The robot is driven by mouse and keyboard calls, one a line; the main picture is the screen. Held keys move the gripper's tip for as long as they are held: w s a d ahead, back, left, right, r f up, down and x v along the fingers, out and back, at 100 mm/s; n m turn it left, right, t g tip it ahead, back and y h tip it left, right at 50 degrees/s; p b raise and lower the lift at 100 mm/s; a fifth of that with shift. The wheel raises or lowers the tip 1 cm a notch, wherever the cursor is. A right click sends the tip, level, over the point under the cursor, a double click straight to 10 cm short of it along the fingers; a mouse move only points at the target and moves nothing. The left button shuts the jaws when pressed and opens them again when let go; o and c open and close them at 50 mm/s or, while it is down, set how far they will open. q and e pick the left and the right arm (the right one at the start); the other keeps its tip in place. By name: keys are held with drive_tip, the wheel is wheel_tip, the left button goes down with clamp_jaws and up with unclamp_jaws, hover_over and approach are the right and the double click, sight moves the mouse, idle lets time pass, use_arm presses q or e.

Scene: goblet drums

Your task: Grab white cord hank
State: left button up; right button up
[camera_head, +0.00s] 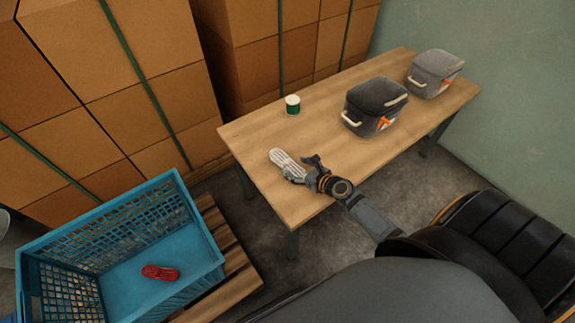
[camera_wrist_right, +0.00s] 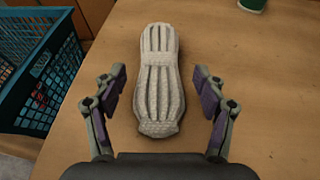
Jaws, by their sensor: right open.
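The white cord hank (camera_head: 286,161) lies on the wooden table near its left front part. In the right wrist view the hank (camera_wrist_right: 157,80) lies lengthwise, centred ahead of the palm. My right gripper (camera_head: 301,171) is at the near end of the hank in the head view. In the wrist view its two fingers (camera_wrist_right: 157,100) are spread, one on each side of the hank, with gaps between. It is open and holds nothing. My left gripper is in neither view.
A green-and-white spool (camera_head: 292,105) and two grey lidded boxes (camera_head: 374,106) (camera_head: 434,73) stand on the table (camera_head: 240,134). A blue crate (camera_head: 130,226) holding a red hank (camera_head: 159,272) stands at lower left on a pallet. Stacked cartons (camera_head: 190,80) stand behind.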

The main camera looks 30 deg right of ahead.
sight(288, 161)
drive_tip(key=b+x, duration=0.1)
drive_tip(key=x, duration=0.4)
drive_tip(key=shift+c, duration=0.6)
drive_tip(key=c, duration=1.1)
drive_tip(key=shift+r+p, duration=0.35)
drive_tip(key=shift+r, duration=0.2)
drive_tip(key=shift+c, duration=0.2)
wheel_tip(288, 161, up, 3)
drive_tip(key=p, duration=0.2)
drive_tip(key=shift+s+a+r+p, duration=0.1)
drive_tip(key=shift+s+r+p, duration=0.1)
drive_tip(key=shift+p, duration=0.2)
drive_tip(key=s+r+p, duration=0.1)
drive_tip(key=r+p, duration=0.1)
drive_tip(key=s+a+r+p, duration=0.1)
drive_tip(key=s+r+p, duration=0.1)
drive_tip(key=shift+s+r, duration=0.25)
drive_tip(key=s+a+r+p, duration=0.2)
drive_tip(key=s+a+r, duration=0.1)
drive_tip(key=s, duration=0.6)
drive_tip(key=shift+s+r+p, duration=0.3)
drive_tip(key=shift+r+p, duration=0.1)
drive_tip(key=shift+r, duration=0.15)
